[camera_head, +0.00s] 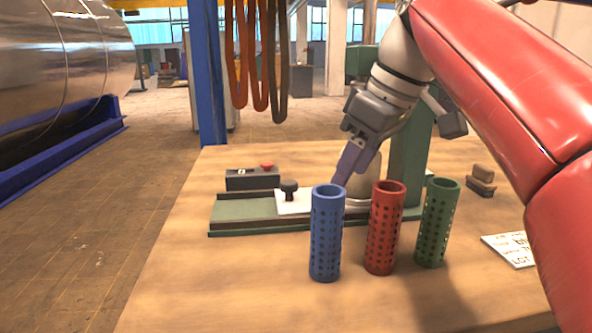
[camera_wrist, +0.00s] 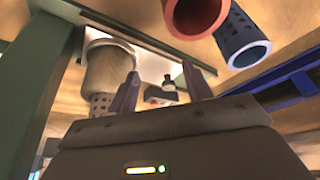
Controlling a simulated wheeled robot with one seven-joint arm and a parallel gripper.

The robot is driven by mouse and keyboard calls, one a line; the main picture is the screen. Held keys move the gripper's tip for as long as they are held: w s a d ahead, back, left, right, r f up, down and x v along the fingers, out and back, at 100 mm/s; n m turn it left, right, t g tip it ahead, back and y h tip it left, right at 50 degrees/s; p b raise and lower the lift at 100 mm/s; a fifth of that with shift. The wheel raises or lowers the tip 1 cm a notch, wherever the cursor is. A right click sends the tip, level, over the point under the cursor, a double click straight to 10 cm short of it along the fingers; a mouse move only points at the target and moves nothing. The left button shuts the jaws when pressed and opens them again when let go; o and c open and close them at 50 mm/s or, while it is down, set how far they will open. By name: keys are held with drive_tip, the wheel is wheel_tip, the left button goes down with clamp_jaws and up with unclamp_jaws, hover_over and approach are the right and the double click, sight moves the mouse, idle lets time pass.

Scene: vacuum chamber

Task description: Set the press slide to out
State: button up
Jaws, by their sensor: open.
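The press stands on the table with a green base (camera_head: 245,222) and a green column (camera_head: 408,160). The column also shows in the wrist view (camera_wrist: 32,85). The press slide is a white plate (camera_head: 291,204) with a dark knob (camera_head: 289,186), at the left part of the base. My gripper (camera_head: 344,178) is above the base, right of the knob and left of the column. In the wrist view its fingers (camera_wrist: 163,82) are open and the knob (camera_wrist: 168,84) shows beyond the gap, apart from them. A beige cylinder (camera_wrist: 110,68) is beside the left finger.
Blue (camera_head: 326,235), red (camera_head: 384,230) and green (camera_head: 437,222) perforated cylinders stand in front of the press. A dark control box with a red button (camera_head: 252,178) is behind the base. A lettered card (camera_head: 511,250) lies at right. The table's front left is clear.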

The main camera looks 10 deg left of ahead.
drive_tip(key=p, duration=0.2)
hover_over(289, 182)
drive_tip(key=s+d, duration=0.1)
drive_tip(key=d, duration=0.1)
drive_tip(key=b+x, duration=0.2)
drive_tip(key=x, duration=0.3)
drive_tip(key=shift+s, duration=0.1)
clamp_jaws()
